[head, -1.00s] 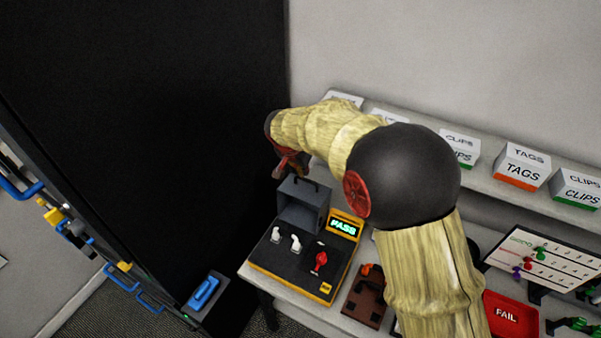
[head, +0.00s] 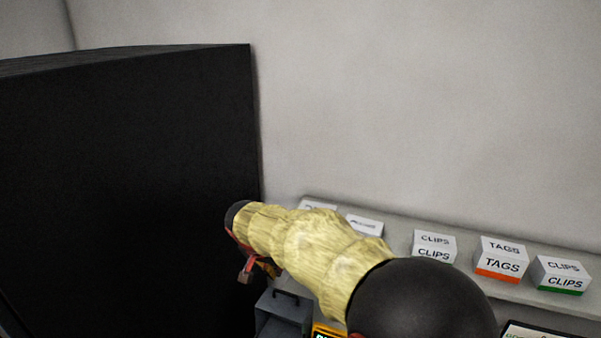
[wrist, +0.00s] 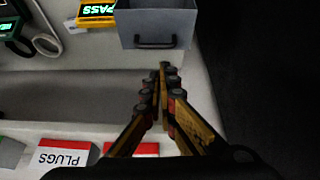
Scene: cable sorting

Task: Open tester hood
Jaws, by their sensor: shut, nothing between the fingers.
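The tester hood (head: 283,314) is a grey box-like cover with a dark handle, at the bottom of the head view. Earlier it stood raised at the back of the tester, with the plugs on the deck uncovered; now that deck is out of frame. In the wrist view the hood (wrist: 157,22) is at the top, its handle facing my gripper. The tester's yellow display (head: 327,330) is partly cut off, and reads PASS in the wrist view (wrist: 98,12). My gripper (head: 256,272) is shut and empty; in the wrist view its fingertips (wrist: 166,76) are just short of the handle, apparently apart from it.
A tall black panel (head: 130,170) stands close to the left of my gripper. A shelf behind holds white boxes, including CLIPS (head: 434,247) and TAGS (head: 502,260). A PLUGS box (wrist: 62,158) shows in the wrist view. The wall above is clear.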

